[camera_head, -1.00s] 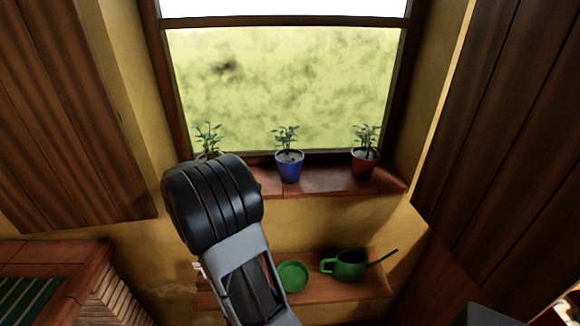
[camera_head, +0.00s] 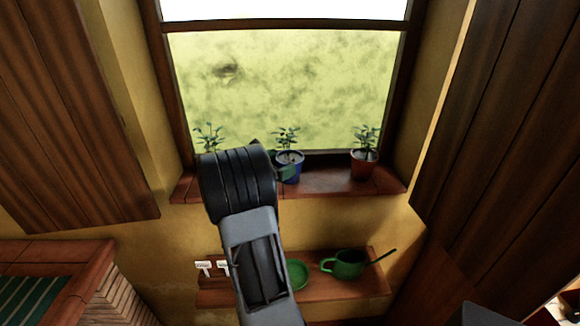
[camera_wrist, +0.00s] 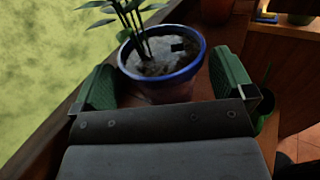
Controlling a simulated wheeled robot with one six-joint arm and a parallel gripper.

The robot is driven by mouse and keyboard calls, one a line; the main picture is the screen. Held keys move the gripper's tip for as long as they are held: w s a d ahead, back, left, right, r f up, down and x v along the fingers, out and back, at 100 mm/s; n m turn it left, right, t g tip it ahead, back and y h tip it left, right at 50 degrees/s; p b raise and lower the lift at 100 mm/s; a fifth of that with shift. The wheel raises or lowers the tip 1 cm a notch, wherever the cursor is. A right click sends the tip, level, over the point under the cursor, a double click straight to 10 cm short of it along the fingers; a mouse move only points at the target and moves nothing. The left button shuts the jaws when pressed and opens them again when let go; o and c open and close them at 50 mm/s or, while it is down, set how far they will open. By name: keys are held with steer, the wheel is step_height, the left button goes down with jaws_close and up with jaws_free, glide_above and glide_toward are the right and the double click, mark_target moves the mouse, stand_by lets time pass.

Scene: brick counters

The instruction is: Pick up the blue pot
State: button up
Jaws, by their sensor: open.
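The blue pot (camera_head: 293,171) with a leafy plant stands upright on the brick windowsill, in the middle of the row, partly hidden by my arm in the head view. In the wrist view the blue pot (camera_wrist: 165,78) shows its blue rim, dark soil and green leaves, straight ahead of my gripper. My gripper (camera_wrist: 166,85) is open, with one green finger pad to the left of the pot and one to the right. The pot sits between or just beyond the pads; I cannot tell whether they touch it.
A reddish potted plant (camera_head: 364,163) stands to the right on the windowsill (camera_head: 330,183), and another plant (camera_head: 209,137) is at left, its pot hidden by my arm. Below, a wooden shelf (camera_head: 335,290) holds a green watering can (camera_head: 348,264) and a green dish (camera_head: 298,274).

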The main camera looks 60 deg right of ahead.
steer(key=shift+x, duration=1.45)
steer(key=shift+c, duration=0.5)
steer(key=c, duration=0.7)
steer(key=shift+c, duration=1.1)
steer(key=shift+r, duration=0.15)
